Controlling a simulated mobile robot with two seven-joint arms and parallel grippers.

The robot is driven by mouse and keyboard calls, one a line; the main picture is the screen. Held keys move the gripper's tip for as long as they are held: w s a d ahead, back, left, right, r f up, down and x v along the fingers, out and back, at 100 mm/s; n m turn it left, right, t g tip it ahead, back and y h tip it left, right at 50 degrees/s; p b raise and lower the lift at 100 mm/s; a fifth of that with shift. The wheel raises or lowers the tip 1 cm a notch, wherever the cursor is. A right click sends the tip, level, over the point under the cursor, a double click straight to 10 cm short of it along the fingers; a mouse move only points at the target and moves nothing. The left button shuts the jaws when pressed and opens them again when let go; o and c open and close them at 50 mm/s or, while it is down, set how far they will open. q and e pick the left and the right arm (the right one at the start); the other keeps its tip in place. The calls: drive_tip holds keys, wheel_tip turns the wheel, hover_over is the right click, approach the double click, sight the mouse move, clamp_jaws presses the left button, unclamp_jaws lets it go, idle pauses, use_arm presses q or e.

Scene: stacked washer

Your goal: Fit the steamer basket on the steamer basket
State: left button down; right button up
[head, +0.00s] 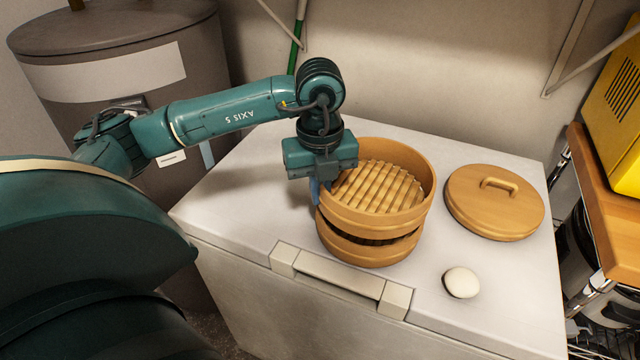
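The upper steamer basket (376,222), round bamboo with a slatted floor, is over the lower steamer basket (368,252) on the white chest top. A dark gap shows between the two at the front and right, so the upper one is not flush and looks slightly tilted. Most of the lower basket is hidden beneath it. My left gripper (319,188) points down at the left side of the upper basket and is shut on its wall; the fingertips are partly hidden. My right gripper is not in view.
A bamboo lid (492,208) with a handle lies right of the baskets. A white bun (461,282) lies near the front edge. The chest's handle (340,277) is in front. A grey drum (125,60) stands back left; a wooden shelf (610,215) is at right.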

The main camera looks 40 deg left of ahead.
use_arm(q)
drive_tip(key=shift+f+b, duration=0.3)
drive_tip(key=shift+f, duration=0.4)
idle(0.9)
drive_tip(key=shift+f+b, duration=0.65)
drive_tip(key=c, duration=1.9)
unclamp_jaws()
drive_tip(key=shift+c, duration=0.2)
